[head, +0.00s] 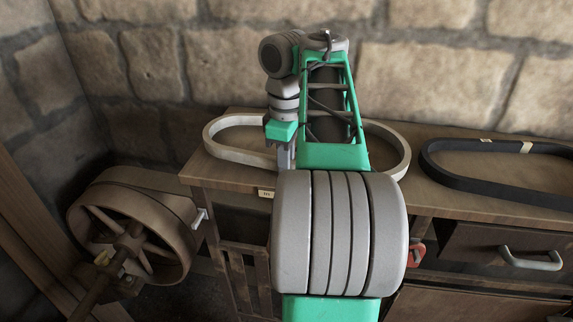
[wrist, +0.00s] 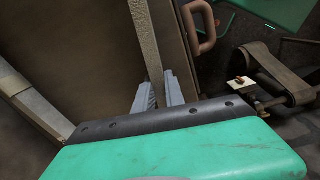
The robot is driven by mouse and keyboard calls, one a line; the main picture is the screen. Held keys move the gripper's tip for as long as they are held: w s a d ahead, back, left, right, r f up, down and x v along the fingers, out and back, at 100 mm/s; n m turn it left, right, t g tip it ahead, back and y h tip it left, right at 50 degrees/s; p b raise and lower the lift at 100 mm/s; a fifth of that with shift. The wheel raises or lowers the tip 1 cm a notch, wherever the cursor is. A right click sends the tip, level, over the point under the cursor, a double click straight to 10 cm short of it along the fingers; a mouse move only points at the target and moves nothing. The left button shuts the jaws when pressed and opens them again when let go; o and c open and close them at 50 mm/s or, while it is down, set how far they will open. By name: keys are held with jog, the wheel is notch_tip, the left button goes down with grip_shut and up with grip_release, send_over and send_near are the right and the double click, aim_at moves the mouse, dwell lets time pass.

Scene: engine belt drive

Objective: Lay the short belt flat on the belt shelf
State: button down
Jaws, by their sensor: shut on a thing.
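A pale grey belt loop (head: 222,160), which I take for the short belt, is over the wooden shelf top (head: 225,184), standing on edge in an oval. My gripper (head: 285,158) is shut on its near side, left of the middle. In the wrist view the belt's strip (wrist: 146,35) runs between the two grey fingers (wrist: 160,96). Another stretch of pale belt (wrist: 32,105) shows at the left there. My arm hides the middle of the loop in the head view. I cannot tell whether the belt touches the shelf.
A larger black belt (head: 460,178) with pale tags lies to the right. Drawers with a grey handle (head: 530,262) are below. A belted wheel (head: 130,240) with a small lever (head: 200,217) stands at the left. A stone wall (head: 440,80) closes the back.

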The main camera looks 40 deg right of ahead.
jog(key=shift+f, duration=0.3)
jog(key=c, duration=1.3)
grip_release()
jog(key=shift+f, duration=0.25)
notch_tip(320, 180, up, 9)
jog(key=p, duration=0.7)
jog(key=shift+r, duration=0.1)
notch_tip(320, 180, up, 7)
jog(key=p, duration=0.7)
jog(key=shift+w+d, duration=0.1)
